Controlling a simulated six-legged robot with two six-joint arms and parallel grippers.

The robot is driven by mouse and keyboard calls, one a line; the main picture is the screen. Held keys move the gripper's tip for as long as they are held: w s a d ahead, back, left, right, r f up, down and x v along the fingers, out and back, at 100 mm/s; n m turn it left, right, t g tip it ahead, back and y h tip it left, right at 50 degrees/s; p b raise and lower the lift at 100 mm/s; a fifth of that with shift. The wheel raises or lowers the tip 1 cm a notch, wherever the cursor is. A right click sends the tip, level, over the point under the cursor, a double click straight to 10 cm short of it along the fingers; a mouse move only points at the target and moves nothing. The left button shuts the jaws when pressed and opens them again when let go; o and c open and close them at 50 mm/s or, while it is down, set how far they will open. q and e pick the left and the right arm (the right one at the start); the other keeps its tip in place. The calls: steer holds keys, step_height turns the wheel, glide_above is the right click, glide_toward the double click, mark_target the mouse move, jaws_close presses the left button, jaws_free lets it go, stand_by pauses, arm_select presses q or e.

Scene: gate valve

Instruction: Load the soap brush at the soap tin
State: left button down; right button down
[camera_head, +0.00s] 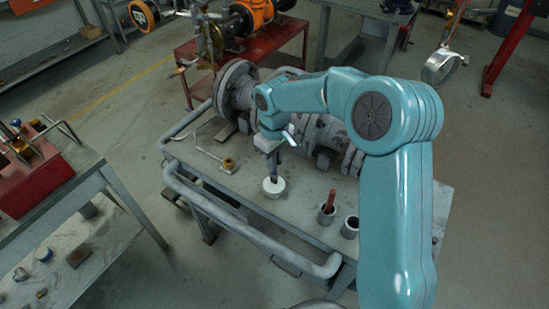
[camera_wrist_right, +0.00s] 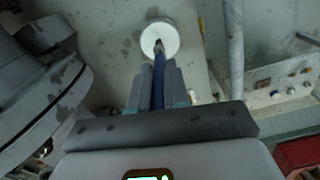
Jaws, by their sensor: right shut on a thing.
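The soap tin (camera_head: 274,190) is a small round white tin on the grey bench, left of the cups. It also shows in the right wrist view (camera_wrist_right: 172,37). My right gripper (camera_head: 271,150) is above the tin and points down, shut on the soap brush. In the right wrist view the brush (camera_wrist_right: 158,78) has a blue handle between my right gripper's fingers (camera_wrist_right: 159,88). Its dark tip overlaps the middle of the tin. I cannot tell whether the tip touches the soap. My left gripper is not in view.
The grey gate valve (camera_head: 239,90) lies behind my right arm. Two cups stand right of the tin, one holding a red-handled tool (camera_head: 328,201), the other dark inside (camera_head: 350,228). A pipe rail (camera_head: 240,226) runs along the bench's front edge. A brass-ended bent rod (camera_head: 228,163) lies left.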

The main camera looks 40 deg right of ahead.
steer(key=shift+f+b, duration=0.45)
steer(key=shift+f, duration=0.1)
stand_by(1.3)
steer(key=shift+r+p, duration=0.7)
steer(key=shift+r, duration=0.1)
step_height(320, 180, up, 6)
steer(key=p, duration=0.4)
steer(key=shift+f, duration=0.3)
steer(key=shift+a, duration=0.1)
